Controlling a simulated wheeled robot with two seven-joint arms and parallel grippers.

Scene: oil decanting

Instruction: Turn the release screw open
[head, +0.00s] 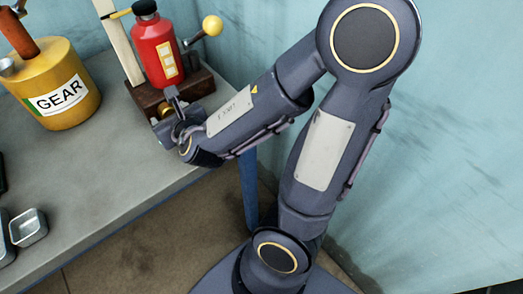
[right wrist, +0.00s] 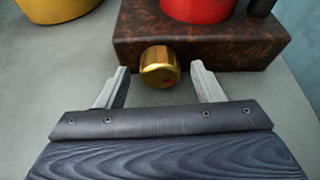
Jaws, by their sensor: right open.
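The release screw is a brass knob (right wrist: 160,67) on the front face of a brown mottled base block (right wrist: 225,48). A red bottle-shaped body (head: 160,52) stands on the block. My left gripper is not in view.
A yellow can labelled GEAR (head: 62,88) stands to the left on the grey table (head: 95,180). A small metal tin (head: 28,228) sits near the left edge. A lever with a yellow ball (head: 212,26) rises beside the red body. The table's middle is clear.

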